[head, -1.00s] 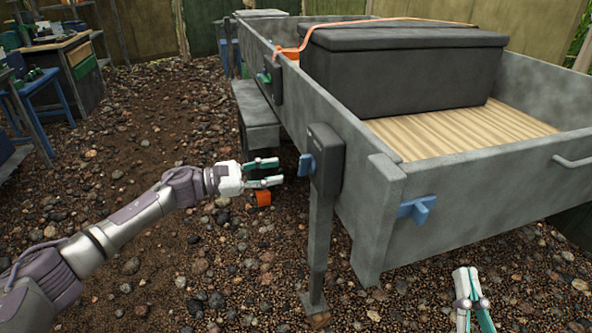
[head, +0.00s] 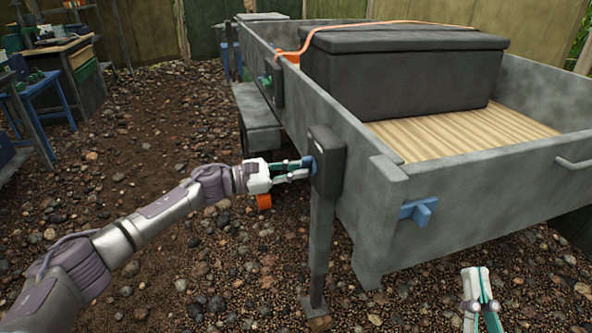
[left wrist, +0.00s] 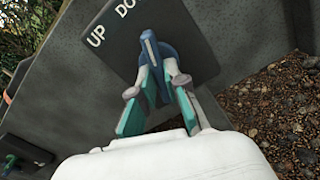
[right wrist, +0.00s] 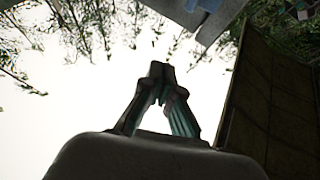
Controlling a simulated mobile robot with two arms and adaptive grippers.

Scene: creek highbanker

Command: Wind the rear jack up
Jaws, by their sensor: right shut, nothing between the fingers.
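The rear jack (head: 322,215) is a grey post with a dark box at its top, upright at the trailer's near corner, its foot on the gravel. A blue handle (left wrist: 150,47) sticks out of the dark plate (left wrist: 190,30), which reads "UP" and a partly hidden "DO". My left gripper (head: 310,167) is at the jack's box, its fingers closed in on both sides of the blue handle. The fingers cover part of the handle. My right gripper (head: 475,270) is shut and empty, low at the right, apart from the trailer.
The grey trailer (head: 375,215) holds a dark lidded box (head: 400,70). Another blue handle (head: 420,211) is on its end wall. An orange thing (head: 264,201) lies below my left gripper. A workbench (head: 55,45) stands at the back left. Open gravel lies to the left.

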